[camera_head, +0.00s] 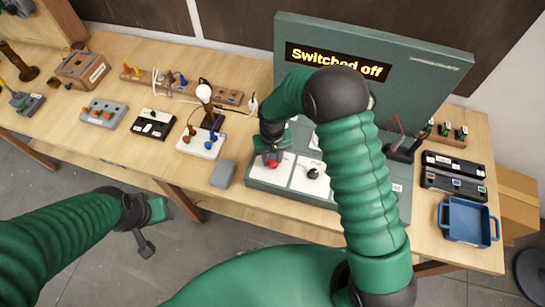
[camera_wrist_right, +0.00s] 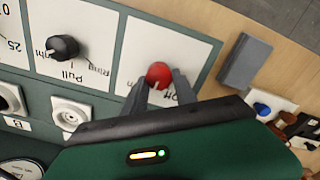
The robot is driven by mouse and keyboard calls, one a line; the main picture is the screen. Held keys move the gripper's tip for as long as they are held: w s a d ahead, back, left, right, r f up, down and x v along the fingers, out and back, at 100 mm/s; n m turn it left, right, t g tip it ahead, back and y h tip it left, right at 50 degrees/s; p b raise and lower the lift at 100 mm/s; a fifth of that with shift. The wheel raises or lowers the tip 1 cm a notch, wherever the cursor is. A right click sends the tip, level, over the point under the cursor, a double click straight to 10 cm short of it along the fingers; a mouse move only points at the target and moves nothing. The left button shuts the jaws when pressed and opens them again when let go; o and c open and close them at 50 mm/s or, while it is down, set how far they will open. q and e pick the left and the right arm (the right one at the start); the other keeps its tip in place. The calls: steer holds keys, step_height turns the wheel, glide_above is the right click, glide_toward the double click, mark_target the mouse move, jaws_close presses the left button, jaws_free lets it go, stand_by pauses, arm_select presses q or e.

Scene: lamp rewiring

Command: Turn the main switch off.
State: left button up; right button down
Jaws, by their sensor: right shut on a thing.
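The main switch is a red ball-topped knob (camera_wrist_right: 159,74) on a white plate of the green panel (camera_head: 455,75). In the head view the red knob (camera_head: 272,163) shows just below my right gripper (camera_head: 270,156). In the right wrist view the two dark fingers of my right gripper (camera_wrist_right: 161,88) are closed around the knob, one on each side. The word "Off" is partly readable beside it. A display (camera_head: 333,62) on the panel reads "Switched off". My left gripper (camera_head: 146,246) hangs low over the floor, away from the table; its finger gap is unclear.
A black pull knob (camera_head: 313,173) sits beside the red one. A grey block (camera_head: 223,174) lies left of the panel, near a bulb lamp (camera_head: 204,95). A blue tray (camera_head: 467,222) is at the right. My right forearm hides part of the panel.

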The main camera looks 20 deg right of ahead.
steer(key=n, duration=0.5)
steer(key=shift+a+r+n, duration=0.1)
steer(key=shift+r+n, duration=0.05)
steer(key=shift+n, duration=0.15)
steer(key=n, duration=0.4)
steer(key=shift+n, duration=0.4)
steer(key=c, duration=1.2)
jaws_free()
steer(key=shift+o, duration=1)
steer(key=shift+s, duration=0.1)
